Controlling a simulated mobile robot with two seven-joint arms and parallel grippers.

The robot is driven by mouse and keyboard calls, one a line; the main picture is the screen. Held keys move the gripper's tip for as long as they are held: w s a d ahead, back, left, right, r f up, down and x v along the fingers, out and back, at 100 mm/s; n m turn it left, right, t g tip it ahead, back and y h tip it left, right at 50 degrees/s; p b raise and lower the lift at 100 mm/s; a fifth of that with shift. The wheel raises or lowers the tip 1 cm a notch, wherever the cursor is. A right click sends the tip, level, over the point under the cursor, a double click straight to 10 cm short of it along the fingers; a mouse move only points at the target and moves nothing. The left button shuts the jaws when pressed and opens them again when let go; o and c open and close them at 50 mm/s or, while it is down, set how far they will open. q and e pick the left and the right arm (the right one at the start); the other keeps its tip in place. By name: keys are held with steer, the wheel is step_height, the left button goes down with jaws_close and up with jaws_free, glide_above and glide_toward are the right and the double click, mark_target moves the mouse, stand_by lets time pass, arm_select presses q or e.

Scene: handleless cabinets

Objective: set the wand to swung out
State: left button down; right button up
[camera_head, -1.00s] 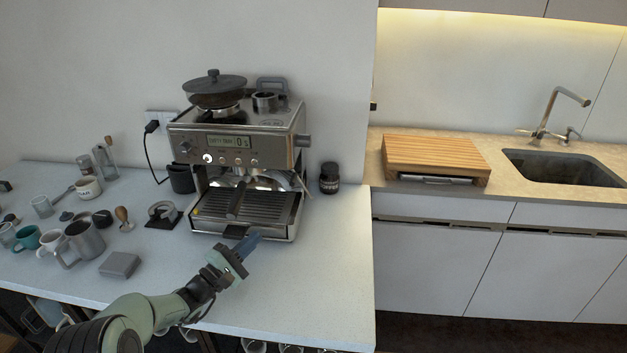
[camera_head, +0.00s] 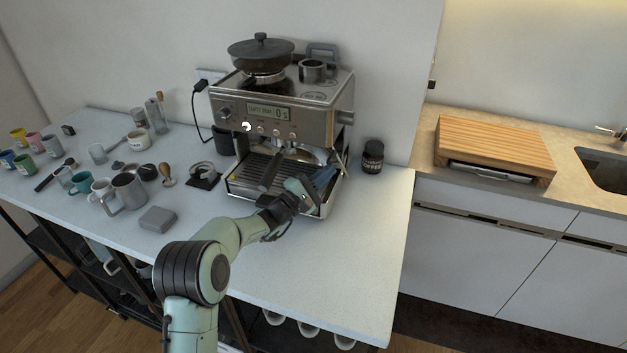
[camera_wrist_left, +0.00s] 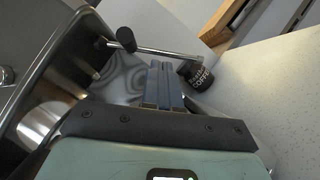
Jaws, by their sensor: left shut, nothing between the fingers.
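The espresso machine (camera_head: 285,115) stands on the white counter against the wall. In the left wrist view its wand (camera_wrist_left: 165,52) is a thin metal tube with a black grip (camera_wrist_left: 127,39) near one end, running across the picture to the right. In the head view the wand is hard to make out behind my gripper. My left gripper (camera_head: 325,177) is shut and empty at the machine's right front, above the drip tray (camera_head: 240,186). In the left wrist view its fingertips (camera_wrist_left: 162,66) end right by the tube; whether they touch cannot be told.
A coffee jar (camera_head: 372,157) stands on the counter right of the machine, beyond my fingers. A grey box (camera_head: 158,219), a tamper (camera_head: 167,175) and several mugs stand to the left. The counter's front right (camera_head: 350,260) is clear. A wooden board (camera_head: 495,147) lies farther right.

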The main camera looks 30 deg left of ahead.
arm_select(q)
steer(key=shift+w+d+r, duration=0.15)
steer(key=shift+w+d, duration=0.05)
steer(key=shift+w, duration=0.4)
arm_select(e)
steer(key=shift+w+r, duration=0.1)
steer(key=shift+r, duration=0.05)
